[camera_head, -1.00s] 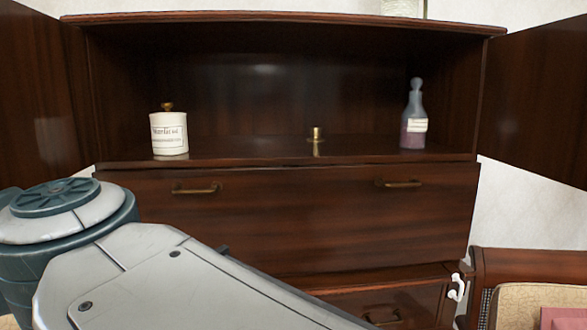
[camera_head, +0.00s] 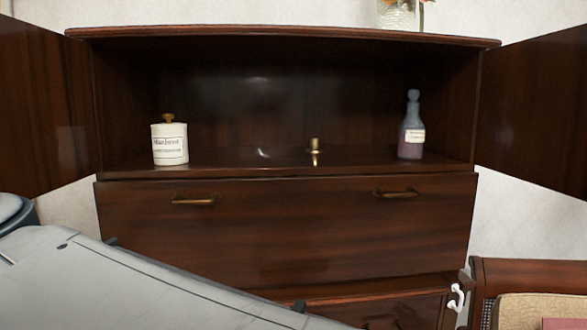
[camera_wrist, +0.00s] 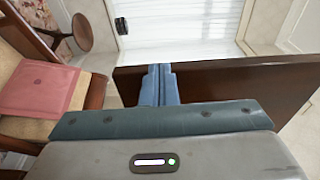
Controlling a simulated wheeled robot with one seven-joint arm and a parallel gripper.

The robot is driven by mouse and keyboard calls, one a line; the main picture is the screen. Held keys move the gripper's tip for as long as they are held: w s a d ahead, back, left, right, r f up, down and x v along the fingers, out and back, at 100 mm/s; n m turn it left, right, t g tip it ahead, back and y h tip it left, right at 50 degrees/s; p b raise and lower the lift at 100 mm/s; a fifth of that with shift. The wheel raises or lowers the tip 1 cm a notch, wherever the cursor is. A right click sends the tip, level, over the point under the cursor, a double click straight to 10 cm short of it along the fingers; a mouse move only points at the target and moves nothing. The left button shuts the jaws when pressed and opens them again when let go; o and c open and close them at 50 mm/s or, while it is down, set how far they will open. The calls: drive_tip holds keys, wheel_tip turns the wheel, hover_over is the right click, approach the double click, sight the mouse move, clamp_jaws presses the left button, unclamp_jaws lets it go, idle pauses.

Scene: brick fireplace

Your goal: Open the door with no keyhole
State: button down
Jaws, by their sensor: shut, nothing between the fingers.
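A dark wooden cabinet (camera_head: 280,222) stands ahead with its upper compartment open. Its left door (camera_head: 40,110) and right door (camera_head: 535,105) are both swung wide open. No keyhole shows on the visible part of either door; their outer ends are cut off by the picture. In the wrist view, my gripper (camera_wrist: 159,70) has its blue fingers together and empty. They overlap the near part of a dark wooden panel (camera_wrist: 245,85), probably a cabinet door; whether they touch it I cannot tell. The gripper is out of the head view, where only my arm shows.
On the shelf are a white jar (camera_head: 170,145), a small brass piece (camera_head: 314,152) and a bottle (camera_head: 411,130). A closed drawer front with two brass handles lies below. A chair with a pink cushion (camera_wrist: 38,88) stands left in the wrist view.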

drive_tip(key=d+b, duration=0.3)
drive_tip(key=d, duration=1.1)
drive_tip(key=w+d+f+t+h, duration=0.2)
drive_tip(key=w+d+f+h, duration=0.1)
drive_tip(key=w+d+f, duration=0.4)
drive_tip(key=w+d+f+m+t+h, duration=0.1)
drive_tip(key=w+d+f+h, duration=0.2)
drive_tip(key=w+f, duration=0.45)
drive_tip(key=w+d+f+t+h, duration=0.25)
drive_tip(key=w+d+f, duration=0.25)
drive_tip(key=f, duration=0.5)
drive_tip(key=s+d+f+g+h, duration=0.2)
drive_tip(key=d+f+h, duration=0.3)
drive_tip(key=d+f, duration=0.6)
drive_tip(key=s+d+f+g+h, duration=0.1)
drive_tip(key=d+f+h, duration=0.55)
drive_tip(key=d, duration=0.85)
drive_tip(key=r+p, duration=0.2)
drive_tip(key=r+y+p, duration=0.1)
drive_tip(key=r+p, duration=0.1)
drive_tip(key=r+y+p, duration=0.1)
drive_tip(key=r+p, duration=0.1)
drive_tip(key=shift+w+a+n+t, duration=0.2)
drive_tip(key=shift+a+n+t, duration=0.1)
drive_tip(key=shift+t, duration=0.05)
